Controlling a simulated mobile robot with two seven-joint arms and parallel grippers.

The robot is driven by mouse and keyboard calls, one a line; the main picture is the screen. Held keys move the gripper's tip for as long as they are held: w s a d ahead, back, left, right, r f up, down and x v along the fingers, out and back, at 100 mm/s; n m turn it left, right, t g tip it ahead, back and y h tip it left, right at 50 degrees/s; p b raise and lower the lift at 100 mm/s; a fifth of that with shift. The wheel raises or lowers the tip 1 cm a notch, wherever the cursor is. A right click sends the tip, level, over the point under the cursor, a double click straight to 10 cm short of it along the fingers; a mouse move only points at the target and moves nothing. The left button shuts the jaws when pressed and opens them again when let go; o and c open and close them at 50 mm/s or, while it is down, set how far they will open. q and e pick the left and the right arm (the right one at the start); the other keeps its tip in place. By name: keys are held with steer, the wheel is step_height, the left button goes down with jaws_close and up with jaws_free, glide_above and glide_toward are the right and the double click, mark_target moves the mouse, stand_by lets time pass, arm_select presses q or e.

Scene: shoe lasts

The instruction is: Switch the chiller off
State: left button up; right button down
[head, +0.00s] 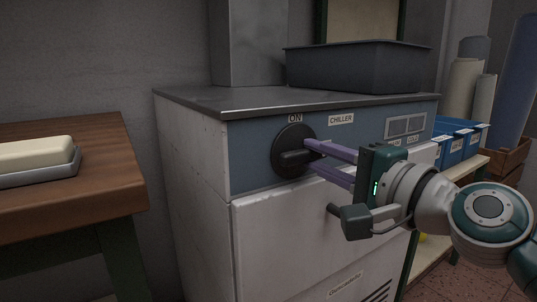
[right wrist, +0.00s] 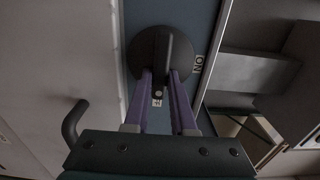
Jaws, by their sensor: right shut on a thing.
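The chiller (head: 210,150) is a worn white cabinet with a blue-grey control panel and a CHILLER label (head: 341,119). Its round dark knob (head: 284,139) has a raised bar, lying roughly level in the head view. An ON label (head: 295,118) sits above the knob. In the right wrist view the knob (right wrist: 145,50) is ahead of the fingers, and a small label (right wrist: 157,98), too small to read, shows between them. My right gripper (head: 308,155) comes from the right, its purple fingers shut on the knob's bar. My left gripper is out of view.
A dark bin (head: 350,68) stands on the chiller's top. A dark door handle (head: 334,209) juts out below my gripper. Blue boxes (head: 455,145) stand on a shelf at right.

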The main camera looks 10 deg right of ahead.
stand_by(0.3)
steer(key=c, duration=0.7)
jaws_free()
steer(key=shift+c, duration=0.2)
steer(key=v, duration=1)
